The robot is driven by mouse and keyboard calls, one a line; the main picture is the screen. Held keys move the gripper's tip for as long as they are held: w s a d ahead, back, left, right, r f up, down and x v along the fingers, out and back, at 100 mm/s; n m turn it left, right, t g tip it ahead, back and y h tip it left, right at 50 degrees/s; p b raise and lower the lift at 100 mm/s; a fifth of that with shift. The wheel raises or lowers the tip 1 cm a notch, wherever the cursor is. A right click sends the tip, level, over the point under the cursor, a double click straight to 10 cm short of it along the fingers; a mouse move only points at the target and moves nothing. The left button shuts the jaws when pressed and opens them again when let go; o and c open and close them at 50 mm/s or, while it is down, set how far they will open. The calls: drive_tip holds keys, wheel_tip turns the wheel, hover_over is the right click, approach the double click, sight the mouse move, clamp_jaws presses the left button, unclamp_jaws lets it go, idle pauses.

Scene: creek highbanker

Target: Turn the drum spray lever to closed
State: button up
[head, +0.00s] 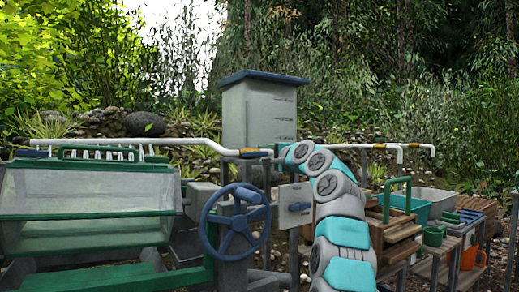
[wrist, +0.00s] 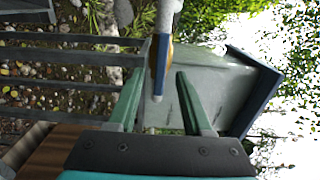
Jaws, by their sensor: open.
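A blue lever (wrist: 160,68) with an orange-brown collar sits on a pale pipe (wrist: 165,15) in the wrist view. It lies between the two green fingers of my gripper (wrist: 162,82), which are open on either side of it. A gap shows on the right; the left finger is closer to the lever. In the head view the spray pipe (head: 190,142) runs above the drum (head: 85,205) to an orange collar (head: 249,152) and a short blue handle. My gripper's fingers there are small and partly hidden, so contact cannot be told.
A grey tank (head: 262,112) with a blue lid stands behind the lever. Wooden crates, a teal tub (head: 404,204) and an orange bucket (head: 472,257) are at right.

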sight(256, 154)
drive_tip(key=shift+w+a+r+p, duration=0.15)
drive_tip(key=shift+w+a+p, duration=0.05)
drive_tip(key=shift+w+p, duration=0.2)
drive_tip(key=shift+w+a+r+p, duration=0.1)
drive_tip(key=shift+w+a+p, duration=0.1)
drive_tip(key=shift+w+p, duration=0.15)
drive_tip(key=shift+w+a+f, duration=0.25)
drive_tip(key=shift+w, duration=0.25)
drive_tip(key=shift+c, duration=0.2)
clamp_jaws()
